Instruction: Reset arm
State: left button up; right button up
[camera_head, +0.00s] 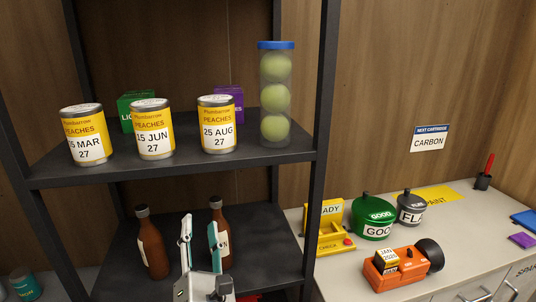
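My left gripper (201,242) shows at the bottom of the head view, in front of the lower shelf. Its two pale teal-lined fingers point up and stand apart, with nothing seen between them. Behind the right finger is a brown bottle with a pale label (218,212), partly hidden. Another brown bottle (150,245) stands to the left of the gripper, apart from it. My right gripper is not in view.
The black shelf (190,168) holds several peach cans (153,130), a green box, a purple box and a tube of balls (275,95). At right, a counter (335,280) carries a yellow stand, a green pot (375,216), a grey pot and an orange device (400,267).

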pick_arm(q)
jog(key=s+d+f+m+g+h, duration=0.2)
jog(key=s+d+f+m+h, duration=0.3)
jog(key=f+m, duration=0.7)
jog(key=s+f+m+g+h, duration=0.1)
jog(key=s+f+m+h, duration=0.4)
jog(key=f+m, duration=0.7)
jog(key=s+a+f+m+g, duration=0.3)
jog(key=s+f+m, duration=0.1)
jog(key=f+m, duration=0.2)
jog(key=s+a+f+m+g+y, duration=0.1)
jog(key=s+a+f+m+g, duration=0.2)
jog(key=f, duration=0.6)
jog(key=s+a+m, duration=0.1)
jog(key=s+m, duration=0.1)
jog(key=m, duration=0.1)
jog(key=shift+a+g, duration=0.2)
jog(key=shift+g, duration=0.1)
jog(key=shift+c, duration=1.1)
jog(key=shift+s+r, duration=0.1)
jog(key=shift+c, duration=0.2)
